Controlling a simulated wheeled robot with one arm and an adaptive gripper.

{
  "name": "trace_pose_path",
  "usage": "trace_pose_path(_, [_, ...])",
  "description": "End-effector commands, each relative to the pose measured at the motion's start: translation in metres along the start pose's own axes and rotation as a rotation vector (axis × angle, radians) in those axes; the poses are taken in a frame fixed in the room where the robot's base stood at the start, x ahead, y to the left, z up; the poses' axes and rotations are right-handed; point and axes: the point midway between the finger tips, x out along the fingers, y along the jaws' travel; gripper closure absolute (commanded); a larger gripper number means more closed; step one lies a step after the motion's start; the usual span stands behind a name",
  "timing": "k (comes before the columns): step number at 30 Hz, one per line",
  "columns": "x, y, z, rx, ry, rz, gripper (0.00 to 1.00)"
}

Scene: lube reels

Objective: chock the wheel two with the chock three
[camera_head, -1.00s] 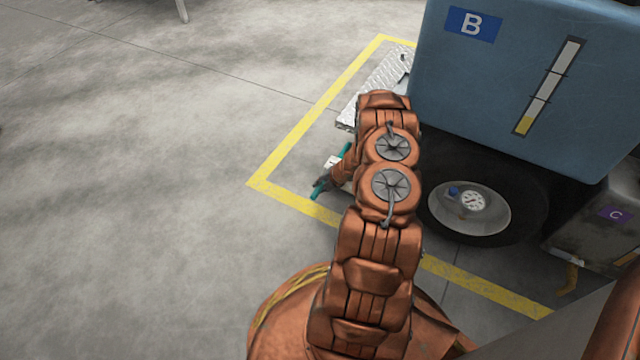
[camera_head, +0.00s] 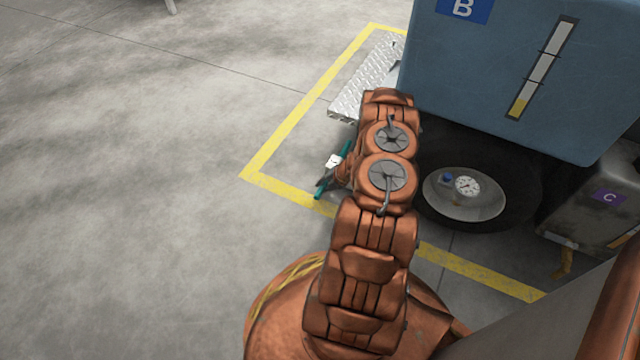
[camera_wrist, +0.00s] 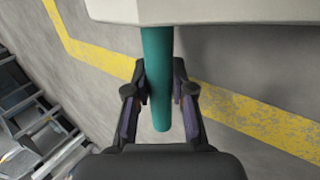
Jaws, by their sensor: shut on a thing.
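My gripper (camera_wrist: 160,95) is shut on a teal handle (camera_wrist: 157,60) in the wrist view. The handle runs up to a pale block (camera_wrist: 205,10) at the top edge, seen only in part; this looks like a chock. In the head view the teal handle (camera_head: 320,189) and a small white patch (camera_head: 333,161) show left of my arm, over or near the yellow line. No number is readable on it. A black wheel (camera_head: 464,196) with a pale hub and a round gauge stands right of my arm, under the blue tank. My arm hides its left edge.
The blue tank (camera_head: 500,70) marked B overhangs the wheel. A metal tread plate (camera_head: 365,80) sticks out left of it. A grey box (camera_head: 596,205) marked C stands at the right. Yellow lines (camera_head: 300,115) mark the floor. Open concrete lies at left.

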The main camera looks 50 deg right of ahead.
Motion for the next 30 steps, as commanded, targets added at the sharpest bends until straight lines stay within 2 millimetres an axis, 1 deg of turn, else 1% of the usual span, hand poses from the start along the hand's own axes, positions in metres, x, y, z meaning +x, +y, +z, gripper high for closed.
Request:
trace_pose_path(18, [-0.020,-0.032,0.000,0.002,-0.001,0.000,1.00])
trace_pose_path(30, [-0.025,-0.040,0.000,0.002,-0.001,0.000,1.00])
